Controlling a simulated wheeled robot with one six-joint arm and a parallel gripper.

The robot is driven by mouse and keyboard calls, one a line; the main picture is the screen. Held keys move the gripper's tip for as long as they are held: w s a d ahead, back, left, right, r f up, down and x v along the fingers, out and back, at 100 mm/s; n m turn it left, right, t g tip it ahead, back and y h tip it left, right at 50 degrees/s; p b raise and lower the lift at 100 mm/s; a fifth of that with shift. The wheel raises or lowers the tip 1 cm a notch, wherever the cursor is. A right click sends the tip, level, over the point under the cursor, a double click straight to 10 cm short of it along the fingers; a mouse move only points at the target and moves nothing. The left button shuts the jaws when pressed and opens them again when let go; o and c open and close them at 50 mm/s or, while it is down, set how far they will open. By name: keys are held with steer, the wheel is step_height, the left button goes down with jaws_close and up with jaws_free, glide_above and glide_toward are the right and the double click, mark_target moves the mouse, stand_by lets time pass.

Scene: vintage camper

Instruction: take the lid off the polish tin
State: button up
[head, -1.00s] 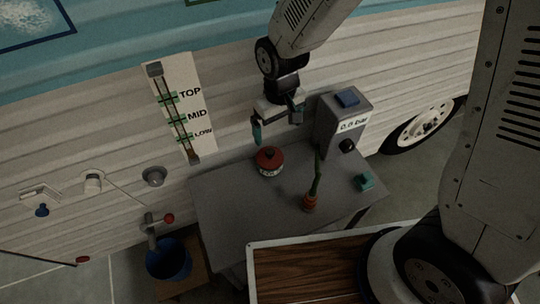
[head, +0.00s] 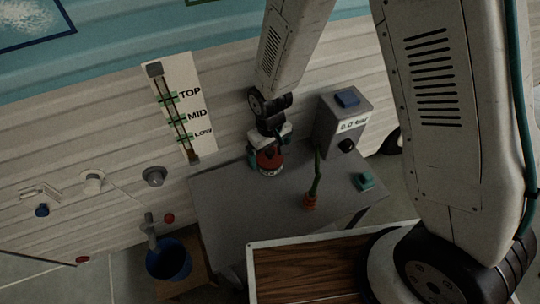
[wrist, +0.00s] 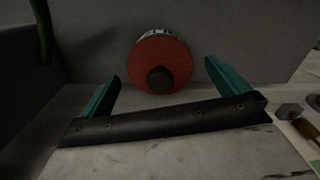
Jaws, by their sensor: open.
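The polish tin (head: 268,170) stands on the grey table by the camper wall, with its red lid (wrist: 150,53) on it. The lid has a black knob (wrist: 159,79) in its middle. A strip of the tin's pale, marked side shows past the lid in the wrist view. My gripper (head: 267,156) is down at the tin, partly hiding it in the head view. In the wrist view its two teal fingers (wrist: 163,70) are spread wide, one on each side of the lid, with visible gaps. Nothing is gripped.
The grey table (head: 235,212) is clear in front and at left.

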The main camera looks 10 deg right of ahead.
steer(key=shift+c, duration=0.3)
steer(key=c, duration=1)
steer(key=shift+r, duration=0.15)
